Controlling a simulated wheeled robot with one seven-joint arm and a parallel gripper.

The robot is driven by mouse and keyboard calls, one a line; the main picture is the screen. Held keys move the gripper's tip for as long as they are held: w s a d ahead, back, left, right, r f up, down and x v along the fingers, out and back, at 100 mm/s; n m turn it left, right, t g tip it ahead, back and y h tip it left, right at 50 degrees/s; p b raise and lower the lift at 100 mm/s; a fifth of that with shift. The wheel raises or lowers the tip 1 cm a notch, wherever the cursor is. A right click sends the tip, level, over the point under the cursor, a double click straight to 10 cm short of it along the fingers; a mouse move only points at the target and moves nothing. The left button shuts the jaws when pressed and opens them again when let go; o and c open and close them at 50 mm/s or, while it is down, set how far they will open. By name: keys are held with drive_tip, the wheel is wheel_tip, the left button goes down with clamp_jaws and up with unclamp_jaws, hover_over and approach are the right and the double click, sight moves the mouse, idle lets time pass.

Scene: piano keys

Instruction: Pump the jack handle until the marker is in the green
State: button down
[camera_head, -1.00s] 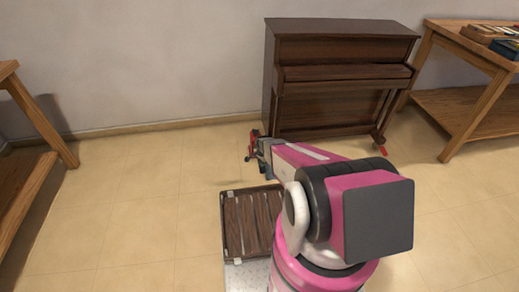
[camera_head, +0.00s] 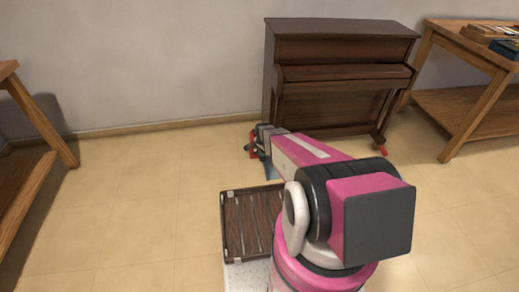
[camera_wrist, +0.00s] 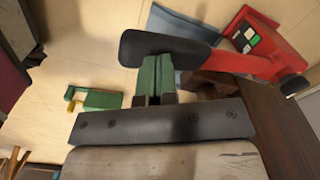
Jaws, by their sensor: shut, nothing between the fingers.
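The red jack (camera_head: 248,147) stands on the floor by the piano's left end, mostly hidden behind my gripper (camera_head: 264,132). In the wrist view its red lever (camera_wrist: 240,63) runs to a black handle grip (camera_wrist: 165,45). My gripper (camera_wrist: 155,78) is shut with nothing held; its green fingers are right at the grip, which crosses their tips. I cannot tell whether they touch. A small gauge (camera_wrist: 245,38) with green, white and dark patches shows behind the lever. I cannot make out where its marker stands.
The dark upright piano (camera_head: 340,85) stands against the wall. A slatted dark wood piece (camera_head: 252,225) lies in front. Wooden benches stand left (camera_head: 35,160) and right (camera_head: 470,95). A small green object (camera_wrist: 95,100) lies on the floor. The floor at left is clear.

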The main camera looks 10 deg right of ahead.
wheel_tip(320, 180, down, 9)
wheel_tip(320, 180, up, 9)
drive_tip(key=shift+r, duration=0.1)
idle(0.8)
drive_tip(key=shift+r, duration=2.95)
drive_tip(key=s+r+n, duration=1.2)
drive_tip(key=s+r, duration=0.9)
drive_tip(key=r, duration=0.4)
drive_tip(key=shift+s, duration=0.15)
